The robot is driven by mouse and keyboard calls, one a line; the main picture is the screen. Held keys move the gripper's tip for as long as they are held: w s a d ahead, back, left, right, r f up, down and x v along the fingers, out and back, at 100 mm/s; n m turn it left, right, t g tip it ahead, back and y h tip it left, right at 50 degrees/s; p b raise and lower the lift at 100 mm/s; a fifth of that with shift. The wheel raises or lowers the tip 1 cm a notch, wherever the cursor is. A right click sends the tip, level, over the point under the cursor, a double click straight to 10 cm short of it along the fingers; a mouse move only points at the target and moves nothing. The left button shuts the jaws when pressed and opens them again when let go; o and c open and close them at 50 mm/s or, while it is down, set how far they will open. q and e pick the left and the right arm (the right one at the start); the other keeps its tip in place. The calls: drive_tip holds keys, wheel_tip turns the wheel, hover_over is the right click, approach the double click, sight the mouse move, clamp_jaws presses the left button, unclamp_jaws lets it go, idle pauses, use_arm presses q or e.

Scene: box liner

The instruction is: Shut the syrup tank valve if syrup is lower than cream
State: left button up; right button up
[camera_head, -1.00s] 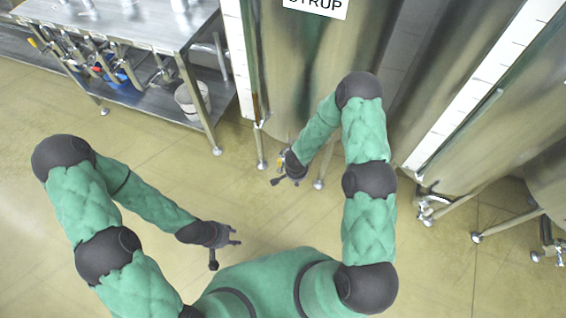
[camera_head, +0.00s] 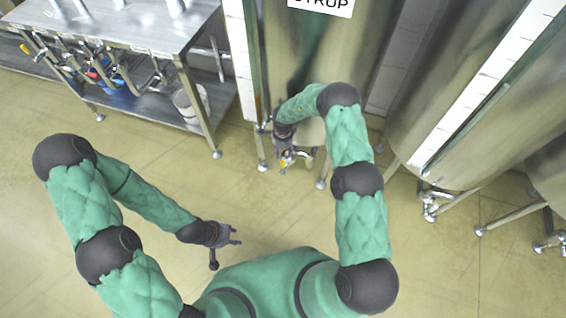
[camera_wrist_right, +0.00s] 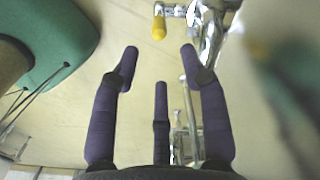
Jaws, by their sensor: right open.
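The steel syrup tank (camera_head: 325,55) stands top centre in the head view, its label (camera_head: 320,5) partly cut off. Its valve (camera_head: 292,155) sits low at the front, with a yellow-tipped handle. In the right wrist view the chrome valve (camera_wrist_right: 212,28) and the yellow handle tip (camera_wrist_right: 159,28) lie beyond the fingertips. My right gripper (camera_wrist_right: 160,62) is open, its fingers spread and empty, close to the valve and apart from the handle. My left gripper (camera_head: 228,252) is open and empty above the floor. I cannot read any cream label or liquid level.
Another steel tank (camera_head: 450,90) stands to the right, with a white strip and its own valve (camera_head: 432,200). A metal table (camera_head: 110,20) with pipes and a white bucket (camera_head: 190,102) stands at upper left. Tank legs flank the syrup valve. The floor around my left gripper is clear.

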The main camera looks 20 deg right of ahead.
sight(283, 161)
wheel_tip(283, 161, down, 10)
drive_tip(key=b, duration=0.4)
drive_tip(key=shift+f, duration=0.15)
drive_tip(key=shift+s, duration=0.1)
clamp_jaws()
